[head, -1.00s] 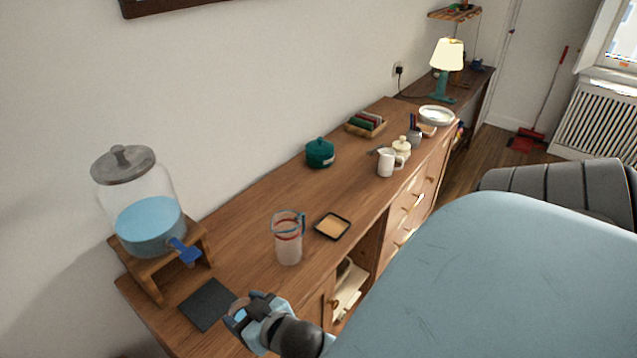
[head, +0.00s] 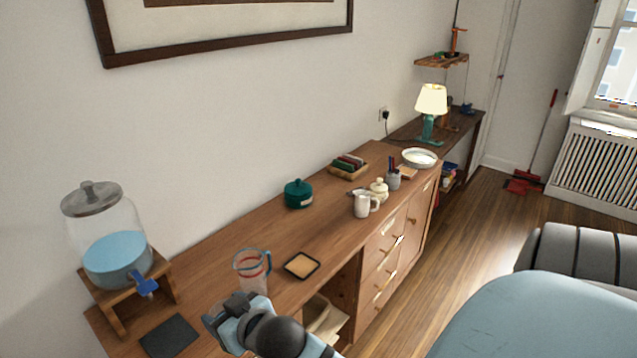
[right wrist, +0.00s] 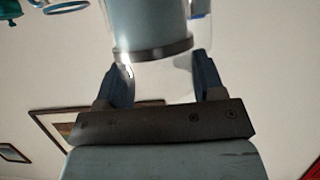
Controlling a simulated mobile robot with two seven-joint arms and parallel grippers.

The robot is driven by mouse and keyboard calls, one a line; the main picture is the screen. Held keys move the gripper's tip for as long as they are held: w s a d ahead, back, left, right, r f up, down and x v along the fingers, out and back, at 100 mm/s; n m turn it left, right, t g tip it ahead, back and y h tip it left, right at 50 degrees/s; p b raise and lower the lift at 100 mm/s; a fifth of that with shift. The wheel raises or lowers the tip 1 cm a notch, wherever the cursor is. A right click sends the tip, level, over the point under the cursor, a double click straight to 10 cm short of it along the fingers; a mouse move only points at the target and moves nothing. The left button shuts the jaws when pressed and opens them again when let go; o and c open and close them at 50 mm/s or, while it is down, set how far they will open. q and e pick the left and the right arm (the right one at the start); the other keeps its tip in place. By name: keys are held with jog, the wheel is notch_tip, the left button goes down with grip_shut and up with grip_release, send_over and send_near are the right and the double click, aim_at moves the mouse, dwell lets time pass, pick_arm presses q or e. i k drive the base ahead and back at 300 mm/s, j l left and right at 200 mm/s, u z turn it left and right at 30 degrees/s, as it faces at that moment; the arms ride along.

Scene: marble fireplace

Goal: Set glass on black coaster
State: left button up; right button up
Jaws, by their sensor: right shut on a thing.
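A flat black square coaster (head: 168,337) lies on the wooden sideboard, in front of the water dispenser, at the lower left of the head view. My right gripper (head: 216,318) is to the right of the coaster, apart from it in the picture, and covers the lower part of the clear jug. In the right wrist view the gripper (right wrist: 168,80) is shut on a clear glass (right wrist: 168,62) with a pale blue, water-like content. The right wrist picture looks upside down. In the head view the glass is mostly hidden by my gripper. My left gripper is not in view.
The dispenser (head: 117,256) stands on a wooden stand at left. The clear jug (head: 252,266) stands beside a black-rimmed tan square (head: 301,265). A green pot (head: 298,194) and a white pitcher (head: 362,205) stand further back. The sideboard (head: 270,228) has bare room between.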

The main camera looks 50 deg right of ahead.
aim_at(301, 265)
jog(key=l+z, duration=0.45)
jog(key=l, duration=0.45)
jog(key=i+z, duration=0.2)
jog(key=i, duration=0.4)
